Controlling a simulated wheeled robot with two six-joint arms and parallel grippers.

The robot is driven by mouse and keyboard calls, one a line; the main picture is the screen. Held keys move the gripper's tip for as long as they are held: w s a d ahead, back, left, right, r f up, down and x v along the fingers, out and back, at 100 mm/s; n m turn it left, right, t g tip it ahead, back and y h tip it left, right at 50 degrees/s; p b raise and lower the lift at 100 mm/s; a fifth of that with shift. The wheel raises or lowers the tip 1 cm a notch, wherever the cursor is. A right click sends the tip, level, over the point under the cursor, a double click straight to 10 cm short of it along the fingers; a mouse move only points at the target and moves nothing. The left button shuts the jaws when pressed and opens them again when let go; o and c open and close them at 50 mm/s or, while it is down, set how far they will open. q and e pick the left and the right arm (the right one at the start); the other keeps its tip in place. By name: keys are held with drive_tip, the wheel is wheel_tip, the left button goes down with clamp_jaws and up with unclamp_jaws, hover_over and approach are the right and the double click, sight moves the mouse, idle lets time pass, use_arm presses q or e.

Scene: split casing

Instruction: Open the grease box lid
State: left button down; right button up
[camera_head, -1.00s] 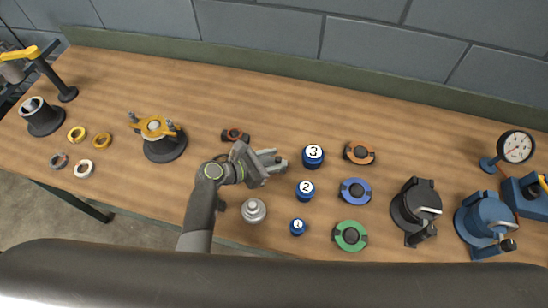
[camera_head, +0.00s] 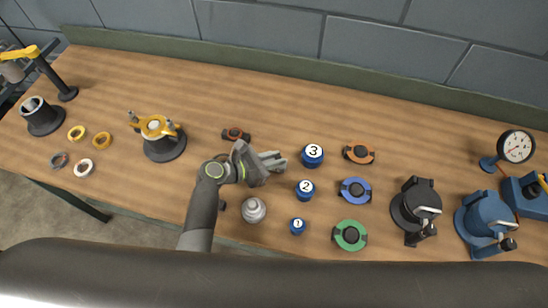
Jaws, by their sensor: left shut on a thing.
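My left gripper (camera_head: 274,160) is over the middle of the bench, its fingers pointing right toward the blue jar marked 3 (camera_head: 312,156). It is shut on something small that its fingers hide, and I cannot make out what. A silver stepped round pot with a knob-like top (camera_head: 254,210) stands just below the gripper, apart from it. No object is labelled as the grease box, so I cannot tell for certain which one it is or whether its lid is on. My right gripper is not in view.
Blue jars marked 2 (camera_head: 305,190) and 1 (camera_head: 298,226) stand to the right. Orange (camera_head: 359,154), blue (camera_head: 355,190) and green (camera_head: 350,235) ringed parts lie beyond them. A black clamped housing (camera_head: 416,207) stands farther right. The wooden bench is clear at the back.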

use_arm(q)
drive_tip(key=h, duration=0.1)
drive_tip(key=a+r+n+h+b, duration=0.1)
drive_tip(key=shift+w+a+r+n+h, duration=0.15)
drive_tip(key=shift+a+r+n+h, duration=0.05)
drive_tip(key=shift+r+n+h, duration=0.1)
drive_tip(key=shift+w+a+r+n+t+h+b, duration=0.1)
drive_tip(key=shift+a+r+n+t+h+b, duration=0.3)
drive_tip(key=shift+n+h+b, duration=0.25)
drive_tip(key=shift+w+a+r+n+t+h+b, duration=0.1)
drive_tip(key=shift+a+r+n+t+h+b, duration=0.2)
drive_tip(key=shift+a+n+t+h+b, duration=0.3)
drive_tip(key=shift+d+r, duration=0.1)
